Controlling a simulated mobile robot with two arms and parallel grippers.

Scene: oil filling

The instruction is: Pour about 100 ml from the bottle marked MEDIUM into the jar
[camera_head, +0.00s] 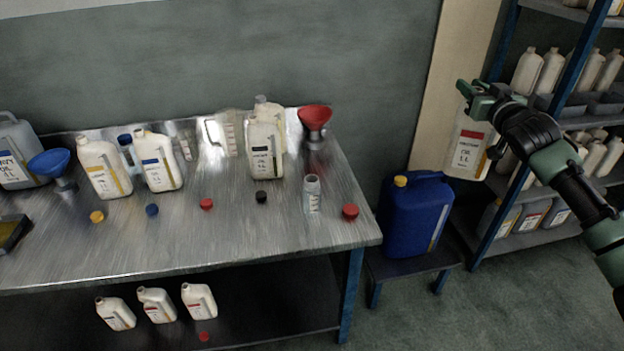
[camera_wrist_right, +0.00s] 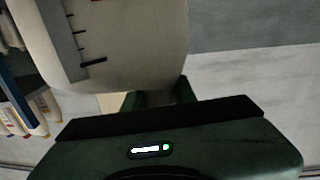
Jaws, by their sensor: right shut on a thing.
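My right gripper (camera_head: 474,92) is shut on a white bottle (camera_head: 466,148) with a red-banded label. It holds the bottle roughly upright in the air, right of the table and above the blue canister. The label's words are too small to read surely. In the right wrist view the pale bottle (camera_wrist_right: 120,40) fills the upper left, with a grey scale strip on its side. A small clear jar (camera_head: 312,197) with a white label stands near the right end of the metal table (camera_head: 240,225). My left gripper is not in view.
On the table stand several white bottles, a red funnel (camera_head: 314,118), a blue funnel (camera_head: 50,163) and loose caps, including a red cap (camera_head: 350,212) beside the jar. A blue canister (camera_head: 412,218) stands on a low stool. A stocked shelf (camera_head: 540,238) is at the right.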

